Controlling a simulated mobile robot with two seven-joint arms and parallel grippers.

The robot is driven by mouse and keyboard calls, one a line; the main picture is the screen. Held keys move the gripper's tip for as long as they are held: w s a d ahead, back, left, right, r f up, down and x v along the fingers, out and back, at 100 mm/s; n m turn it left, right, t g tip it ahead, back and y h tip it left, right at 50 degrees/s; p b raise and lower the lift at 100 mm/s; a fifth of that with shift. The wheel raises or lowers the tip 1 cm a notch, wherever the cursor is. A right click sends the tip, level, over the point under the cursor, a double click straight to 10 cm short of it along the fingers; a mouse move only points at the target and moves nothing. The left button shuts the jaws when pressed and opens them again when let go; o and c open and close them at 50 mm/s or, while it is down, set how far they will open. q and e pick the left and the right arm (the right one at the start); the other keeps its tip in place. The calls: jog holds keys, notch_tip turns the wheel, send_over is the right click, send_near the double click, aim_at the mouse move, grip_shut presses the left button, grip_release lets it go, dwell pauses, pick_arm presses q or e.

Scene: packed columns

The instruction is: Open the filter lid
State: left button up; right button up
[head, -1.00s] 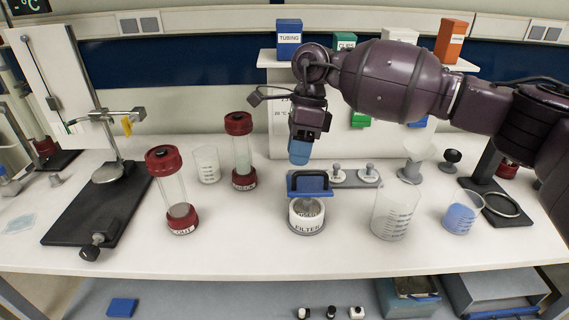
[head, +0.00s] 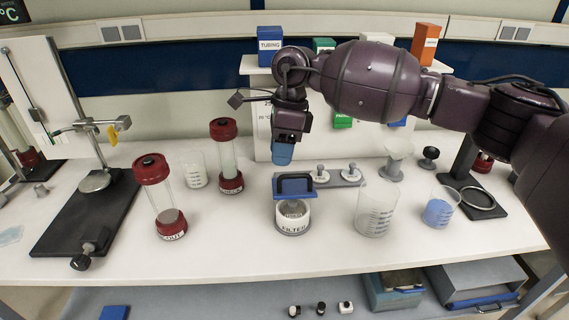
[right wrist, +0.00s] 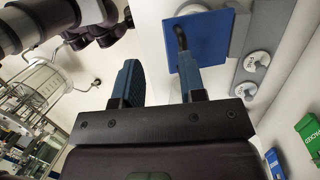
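The filter (head: 293,226) is a short white, clear-walled pot labelled FILTER on the bench, right of centre in the head view. Its blue square lid (head: 293,188) with a black arched handle shows at the back of the pot's rim; the round grey top shows in front of it. I cannot tell the lid's exact tilt. My right gripper (head: 282,153) is above and behind the lid, apart from it. In the right wrist view its blue fingers (right wrist: 160,82) are spread with nothing between them, and the lid (right wrist: 207,42) lies beyond the right finger. My left gripper is not in view.
A clear beaker (head: 375,210) stands right of the filter, and a beaker with blue contents (head: 440,210) farther right. Red-capped columns (head: 163,197) (head: 226,157) stand to the left. A grey rack with white knobs (head: 340,178) is just behind. The bench front is clear.

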notch_tip(320, 180, up, 5)
jog(key=d+t+h+p, duration=0.1)
jog(key=d+t+h, duration=0.1)
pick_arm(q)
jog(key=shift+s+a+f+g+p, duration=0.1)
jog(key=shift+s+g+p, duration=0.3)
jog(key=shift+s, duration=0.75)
pick_arm(e)
send_over(293, 186)
jog(key=s, duration=0.2)
notch_tip(293, 186, down, 11)
jog(key=shift+f, duration=0.1)
grip_shut()
